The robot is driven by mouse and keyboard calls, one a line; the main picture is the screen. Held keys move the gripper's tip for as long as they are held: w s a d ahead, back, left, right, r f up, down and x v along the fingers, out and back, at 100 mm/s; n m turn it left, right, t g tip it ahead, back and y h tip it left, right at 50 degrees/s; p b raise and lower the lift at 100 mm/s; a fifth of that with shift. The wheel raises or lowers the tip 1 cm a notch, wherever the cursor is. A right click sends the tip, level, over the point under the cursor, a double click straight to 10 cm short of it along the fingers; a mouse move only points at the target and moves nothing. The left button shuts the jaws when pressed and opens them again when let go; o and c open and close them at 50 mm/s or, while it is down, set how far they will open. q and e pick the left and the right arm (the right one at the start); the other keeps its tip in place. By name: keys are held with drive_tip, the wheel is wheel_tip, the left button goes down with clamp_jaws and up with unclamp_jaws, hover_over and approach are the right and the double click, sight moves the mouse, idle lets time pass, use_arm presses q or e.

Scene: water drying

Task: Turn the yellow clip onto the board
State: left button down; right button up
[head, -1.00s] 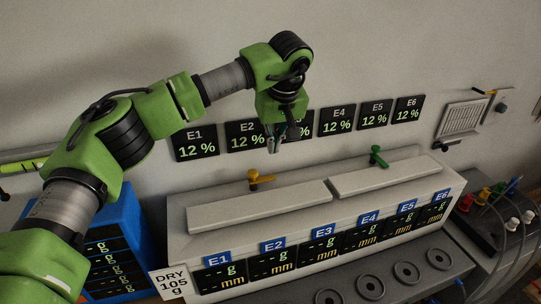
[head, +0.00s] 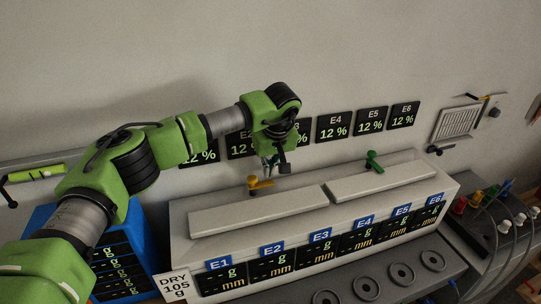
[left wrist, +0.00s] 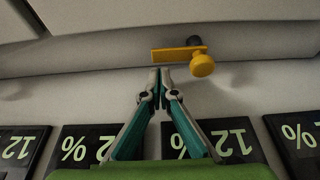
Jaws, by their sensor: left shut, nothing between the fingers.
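The yellow clip (head: 258,184) sits on top of the grey-white housing, behind the long left board (head: 258,208). In the left wrist view the clip (left wrist: 183,55) shows a flat bar and a round knob, with a dark post behind it. My left gripper (head: 272,170) is just above and beside the clip in the head view. In the left wrist view the shut, empty fingertips (left wrist: 160,70) are close to the bar's end; whether they touch it I cannot tell. My right gripper is not in view.
A green clip (head: 373,160) stands behind the right board (head: 382,181). Wall displays (head: 333,126) reading 12 % hang behind my arm. A blue rack (head: 128,245) stands at the left, and a dark ledge with round rings (head: 366,288) runs along the front.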

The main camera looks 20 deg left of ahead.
use_arm(q)
drive_tip(key=shift+w+a+f, duration=0.1)
drive_tip(key=shift+w+f, duration=0.1)
drive_tip(key=shift+f, duration=0.55)
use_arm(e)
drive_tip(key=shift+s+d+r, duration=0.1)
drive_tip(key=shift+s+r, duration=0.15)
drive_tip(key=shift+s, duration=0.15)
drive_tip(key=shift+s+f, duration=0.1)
